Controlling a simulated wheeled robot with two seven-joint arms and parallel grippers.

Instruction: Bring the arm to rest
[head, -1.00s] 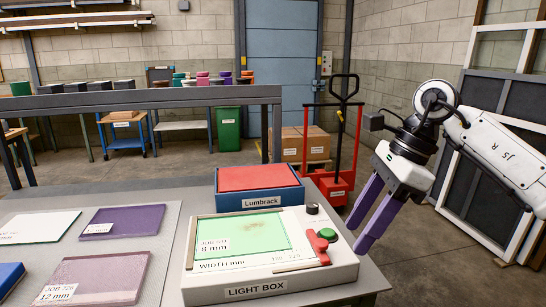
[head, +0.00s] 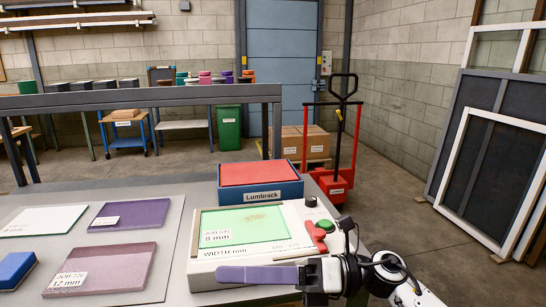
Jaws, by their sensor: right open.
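My right gripper (head: 222,277), with purple fingers, is low at the front of the table, pointing left across the front of the light box (head: 196,247). One finger shows clearly; the other is hidden behind or beneath it. Nothing shows in its grip, and it is open. My right arm (head: 385,268) comes in from the lower right, past the table's right edge. My left gripper is not in view.
The light box carries a green-lit screen (head: 250,224), a red lever (head: 316,237) and a green button (head: 327,226). The Lumbrack box (head: 261,192) stands behind it. Several glass sheets and a blue block (head: 14,268) lie at left. A red pallet truck (head: 337,184) and framed screens (head: 500,150) stand beyond.

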